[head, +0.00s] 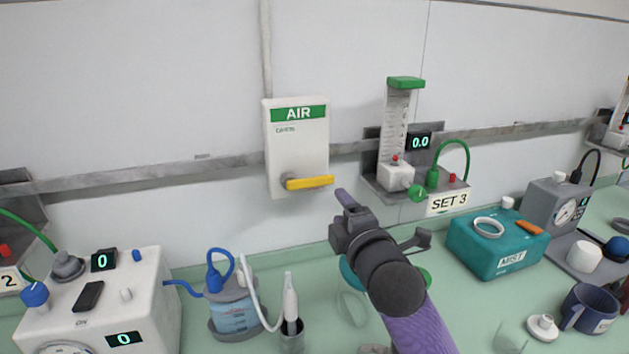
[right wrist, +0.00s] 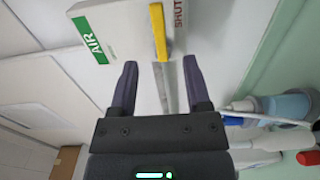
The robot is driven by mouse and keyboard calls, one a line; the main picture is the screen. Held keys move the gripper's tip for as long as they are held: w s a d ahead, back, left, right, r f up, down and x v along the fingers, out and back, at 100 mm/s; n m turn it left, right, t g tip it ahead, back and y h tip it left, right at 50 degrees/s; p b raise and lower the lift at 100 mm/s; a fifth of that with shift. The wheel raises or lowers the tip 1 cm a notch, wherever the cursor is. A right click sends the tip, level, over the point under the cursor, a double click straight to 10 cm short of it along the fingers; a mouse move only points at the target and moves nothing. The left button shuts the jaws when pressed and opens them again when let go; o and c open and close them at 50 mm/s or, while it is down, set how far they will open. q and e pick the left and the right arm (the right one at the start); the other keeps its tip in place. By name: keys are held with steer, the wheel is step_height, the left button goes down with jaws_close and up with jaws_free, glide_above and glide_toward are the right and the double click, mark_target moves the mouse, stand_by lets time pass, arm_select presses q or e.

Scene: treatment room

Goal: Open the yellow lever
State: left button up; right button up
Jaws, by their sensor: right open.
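The yellow lever (head: 310,183) sits on the lower front of the white AIR box (head: 298,145) on the wall and lies roughly horizontal, pointing right. In the right wrist view the yellow lever (right wrist: 159,32) lies ahead of the fingers, beside the word SHUT on the box (right wrist: 115,30). My right gripper (head: 345,205) is in front of the wall, just right of and below the lever's free end. In the right wrist view it (right wrist: 160,85) is open and empty, with the lever beyond its fingertips. My left gripper is not in view.
A metal rail (head: 230,165) runs along the wall. The SET 3 flowmeter (head: 397,140) stands to the right. Below on the green counter are a white machine (head: 150,290), a blue-capped bottle (head: 235,312) and a teal MIST box (head: 490,245).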

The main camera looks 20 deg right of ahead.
mark_target(323, 183)
steer(key=w+b, duration=0.2)
steer(key=w, duration=0.5)
steer(key=shift+w+a, duration=0.15)
steer(key=shift+w, duration=0.25)
steer(key=shift+w+r, duration=0.1)
steer(key=shift+w, duration=0.45)
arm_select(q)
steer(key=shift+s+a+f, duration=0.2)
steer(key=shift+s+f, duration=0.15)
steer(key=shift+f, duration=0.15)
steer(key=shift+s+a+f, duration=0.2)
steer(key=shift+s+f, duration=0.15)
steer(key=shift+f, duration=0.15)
arm_select(e)
steer(key=shift+c, duration=1.1)
jaws_close()
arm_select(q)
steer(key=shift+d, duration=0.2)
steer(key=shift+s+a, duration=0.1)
